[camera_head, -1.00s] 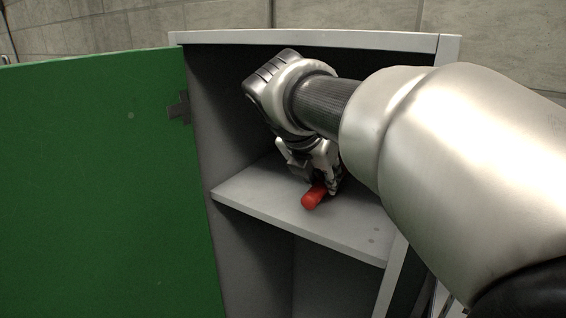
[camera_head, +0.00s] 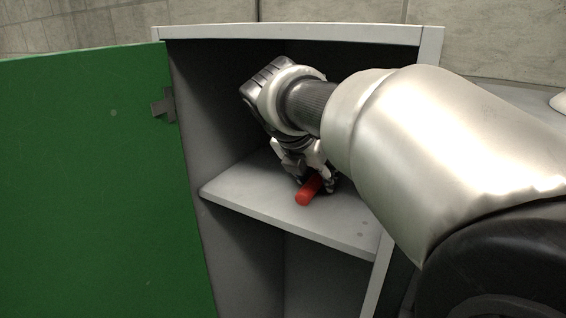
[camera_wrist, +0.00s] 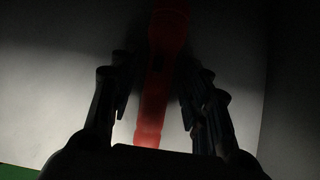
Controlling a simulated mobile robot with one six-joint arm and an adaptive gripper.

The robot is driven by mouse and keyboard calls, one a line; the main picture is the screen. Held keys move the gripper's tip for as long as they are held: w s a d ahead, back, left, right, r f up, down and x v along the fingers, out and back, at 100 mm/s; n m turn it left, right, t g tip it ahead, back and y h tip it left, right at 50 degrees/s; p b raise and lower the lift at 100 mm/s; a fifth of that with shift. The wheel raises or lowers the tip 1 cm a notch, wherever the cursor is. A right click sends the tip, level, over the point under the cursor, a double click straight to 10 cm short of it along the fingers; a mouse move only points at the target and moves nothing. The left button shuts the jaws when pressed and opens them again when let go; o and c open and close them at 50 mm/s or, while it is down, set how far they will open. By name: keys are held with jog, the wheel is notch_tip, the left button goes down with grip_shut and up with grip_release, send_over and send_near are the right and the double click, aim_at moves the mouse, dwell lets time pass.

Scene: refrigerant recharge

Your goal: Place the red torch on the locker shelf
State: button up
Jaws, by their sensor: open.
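The red torch (camera_head: 310,190) lies on the locker shelf (camera_head: 240,198), towards the shelf's middle and back from its front edge. My gripper (camera_head: 312,180) reaches into the locker just above the torch and hides part of it. In the wrist view the torch (camera_wrist: 158,85) runs lengthwise between the two dark fingers of my gripper (camera_wrist: 157,105). There is a gap on each side of it, and the gripper is open. The locker (camera_head: 290,33) stands open.
The green locker door (camera_head: 85,190) is swung open to the left. The locker's inner left wall (camera_head: 205,120) and right side wall (camera_head: 381,275) flank the shelf. My arm fills the right opening. Below the shelf is an open compartment (camera_head: 300,275).

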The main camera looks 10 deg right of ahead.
jog(key=shift+s+a+r, duration=0.1)
jog(key=shift+r, duration=0.2)
jog(key=p+v, duration=0.1)
jog(key=v, duration=0.6)
jog(key=shift+s+a, duration=0.1)
jog(key=shift+s, duration=0.05)
